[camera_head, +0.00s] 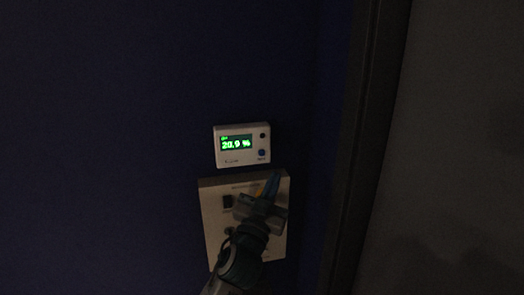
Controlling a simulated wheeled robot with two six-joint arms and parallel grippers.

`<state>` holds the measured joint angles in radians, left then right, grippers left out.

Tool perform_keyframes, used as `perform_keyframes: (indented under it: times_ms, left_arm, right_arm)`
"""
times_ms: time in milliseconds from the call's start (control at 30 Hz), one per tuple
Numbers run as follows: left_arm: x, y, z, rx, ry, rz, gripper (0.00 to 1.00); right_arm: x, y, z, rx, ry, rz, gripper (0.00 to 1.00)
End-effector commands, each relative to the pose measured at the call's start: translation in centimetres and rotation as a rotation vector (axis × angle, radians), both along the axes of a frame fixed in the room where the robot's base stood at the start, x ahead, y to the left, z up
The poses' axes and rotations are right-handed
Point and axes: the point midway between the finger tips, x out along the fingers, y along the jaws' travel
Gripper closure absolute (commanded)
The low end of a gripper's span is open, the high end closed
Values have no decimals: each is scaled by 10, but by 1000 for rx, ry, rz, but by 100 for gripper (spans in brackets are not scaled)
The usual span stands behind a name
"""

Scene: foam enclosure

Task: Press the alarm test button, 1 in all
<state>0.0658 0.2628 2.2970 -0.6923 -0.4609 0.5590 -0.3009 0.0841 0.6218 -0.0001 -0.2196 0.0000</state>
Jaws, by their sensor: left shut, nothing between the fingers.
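A white wall monitor (242,158) has a lit green display reading "20.9 %". On its right side are a small dark button (263,136) and a blue button (262,153). I cannot read which button is the alarm test button. My left gripper (272,181) is shut and empty, its fingers pointing up just below the monitor's right part. It stands in front of a pale panel and hides much of it. I cannot tell whether the fingertips touch anything. A small yellow patch shows beside the fingers. My right gripper is not in view.
The dark blue wall (110,140) is bare to the left. A dark vertical post (362,150) stands at the right, with a grey surface (460,140) beyond it.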

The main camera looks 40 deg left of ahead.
Motion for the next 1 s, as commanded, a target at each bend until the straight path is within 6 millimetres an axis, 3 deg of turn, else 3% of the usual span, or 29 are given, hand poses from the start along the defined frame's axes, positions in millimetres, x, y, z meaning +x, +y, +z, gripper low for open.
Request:
perform_keyframes:
  times_ms: [100,567,1000]
  left_arm:
    - [-3,-1,9,4,-21,-4,100]
    - [2,4,7,7,-19,-4,100]
    - [40,49,6,8,-21,-2,100]
  right_arm:
    - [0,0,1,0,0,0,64]
    - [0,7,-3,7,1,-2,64]
    - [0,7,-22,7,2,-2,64]
